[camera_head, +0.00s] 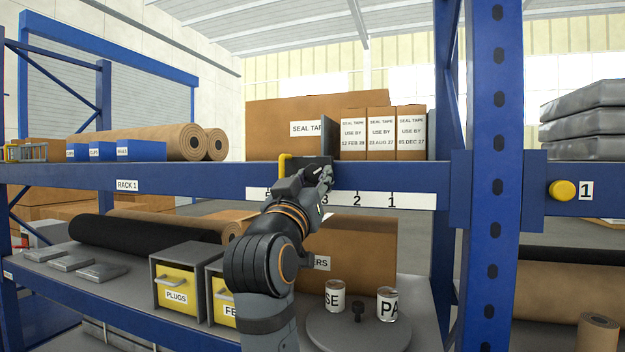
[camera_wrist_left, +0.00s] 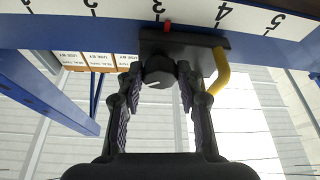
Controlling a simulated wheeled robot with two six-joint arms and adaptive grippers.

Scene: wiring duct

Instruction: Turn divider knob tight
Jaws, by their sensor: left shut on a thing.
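The divider is a dark upright plate (camera_head: 328,138) on the shelf, left of the seal tape boxes. Its dark base (camera_wrist_left: 205,50) sits at the shelf's front edge, with a yellow bent handle (camera_wrist_left: 220,72). The round black divider knob (camera_wrist_left: 159,72) has a white mark and shows between the fingertips in the left wrist view. My left gripper (camera_head: 322,180) is shut on the knob, with one finger on each side; in the head view it hides the knob. A red pointer (camera_wrist_left: 167,26) stands near the 3 on the scale. My right gripper is out of view.
The number strip (camera_head: 405,200) runs along the blue shelf beam (camera_head: 90,176). Seal tape boxes (camera_head: 382,132) stand right of the divider. A blue post (camera_head: 497,180) rises at right. Below are a plugs bin (camera_head: 176,290) and a round tray (camera_head: 350,337) with cans.

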